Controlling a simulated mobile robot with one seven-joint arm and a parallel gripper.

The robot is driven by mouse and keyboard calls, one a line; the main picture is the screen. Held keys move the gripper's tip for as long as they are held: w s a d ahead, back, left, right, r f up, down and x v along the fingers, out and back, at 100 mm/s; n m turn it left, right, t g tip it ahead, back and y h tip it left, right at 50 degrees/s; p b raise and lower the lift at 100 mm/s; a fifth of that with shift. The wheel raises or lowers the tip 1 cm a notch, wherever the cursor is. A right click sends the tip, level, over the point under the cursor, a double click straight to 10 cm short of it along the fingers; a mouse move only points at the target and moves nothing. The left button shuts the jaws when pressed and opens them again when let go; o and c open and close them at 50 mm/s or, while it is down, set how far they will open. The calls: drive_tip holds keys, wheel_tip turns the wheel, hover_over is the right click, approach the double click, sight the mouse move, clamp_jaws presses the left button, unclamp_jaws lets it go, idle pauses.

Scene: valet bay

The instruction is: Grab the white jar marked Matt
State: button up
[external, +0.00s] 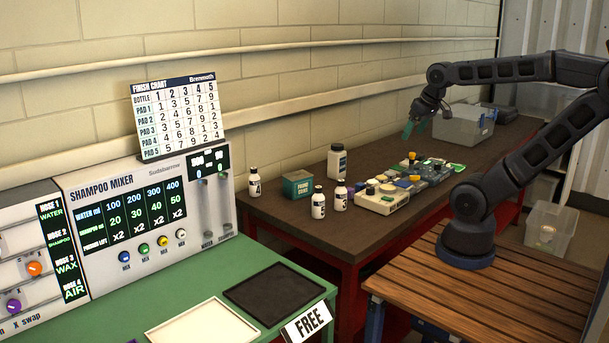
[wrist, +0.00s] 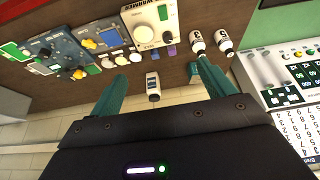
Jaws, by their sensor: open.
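A white jar (external: 337,162) with a dark cap and a dark label stands upright at the back of the brown table. Its lettering is too small to read. A white container with a dark label, which looks like this jar, shows between my fingers in the wrist view (wrist: 152,85), well beyond them. My gripper (external: 414,128) has teal fingers and is open and empty, above the table's far part, to the right of the jar. The fingers also show spread apart in the wrist view (wrist: 161,70).
Three smaller white bottles with dark caps (external: 254,181) (external: 318,203) (external: 341,196) and a green tin (external: 297,185) stand near the jar. A cream device (external: 382,200) and several other devices lie right of it. The wall is close behind.

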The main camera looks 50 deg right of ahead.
drive_tip(key=n+g+h, duration=0.4)
drive_tip(key=n, duration=1.4)
hover_over(338, 152)
drive_tip(key=w+a, duration=0.1)
drive_tip(key=a, duration=0.1)
wheel_tip(338, 152, down, 10)
drive_tip(key=shift+w+d+f+g+h, duration=0.3)
drive_tip(key=shift+w+f, duration=0.15)
drive_tip(key=shift+f, duration=0.05)
drive_tip(key=x, duration=1)
drive_tip(key=shift+s+a+f, duration=0.1)
drive_tip(key=shift+f, duration=0.2)
drive_tip(key=c, duration=1.2)
drive_tip(key=shift+c, duration=1.1)
drive_tip(key=shift+r, duration=0.15)
